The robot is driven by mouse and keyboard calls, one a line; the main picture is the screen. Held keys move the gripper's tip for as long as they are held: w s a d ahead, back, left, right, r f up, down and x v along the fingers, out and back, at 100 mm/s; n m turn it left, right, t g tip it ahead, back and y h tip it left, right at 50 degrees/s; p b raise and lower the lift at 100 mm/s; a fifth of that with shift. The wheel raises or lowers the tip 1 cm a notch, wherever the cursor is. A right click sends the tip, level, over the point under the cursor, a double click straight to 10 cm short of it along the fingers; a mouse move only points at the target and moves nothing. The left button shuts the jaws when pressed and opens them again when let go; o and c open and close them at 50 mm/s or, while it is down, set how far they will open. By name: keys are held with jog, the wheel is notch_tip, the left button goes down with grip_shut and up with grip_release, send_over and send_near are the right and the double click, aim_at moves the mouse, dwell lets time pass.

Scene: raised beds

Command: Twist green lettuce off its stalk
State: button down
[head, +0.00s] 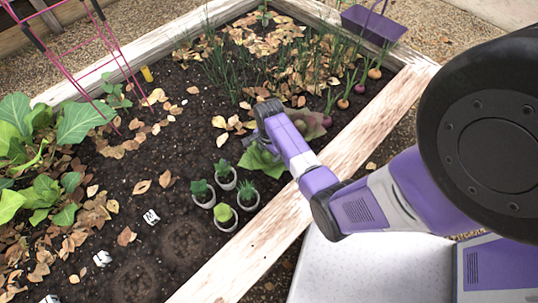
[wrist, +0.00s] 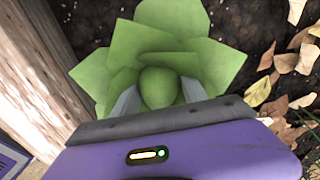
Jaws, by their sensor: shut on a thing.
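The green lettuce (wrist: 160,50) fills the upper middle of the wrist view, its broad leaves spread around a rounded heart. My gripper (wrist: 158,95) is shut on the lettuce heart, with one grey finger on each side. In the head view the lettuce (head: 262,163) sits low on the soil beside the wooden edge, partly covered by my gripper (head: 262,140). The stalk is hidden beneath the leaves. I cannot tell whether the lettuce is still joined to it.
Several small potted plants (head: 224,197) stand just in front of the lettuce. The wooden bed edge (head: 345,150) runs close on the right. Onions (head: 343,103) grow behind it. Dry leaves (head: 282,45) lie on the soil. A purple trug (head: 372,24) stands at the back right.

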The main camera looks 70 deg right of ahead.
jog(key=shift+n+p, duration=0.8)
jog(key=shift+n, duration=0.8)
jog(key=shift+n, duration=0.5)
jog(key=shift+n+p, duration=0.45)
jog(key=shift+n, duration=0.05)
jog(key=shift+n, duration=0.6)
jog(key=shift+n+p, duration=0.35)
jog(key=shift+n, duration=0.05)
jog(key=shift+n+p, duration=0.3)
jog(key=shift+n, duration=0.6)
jog(key=shift+n, duration=0.3)
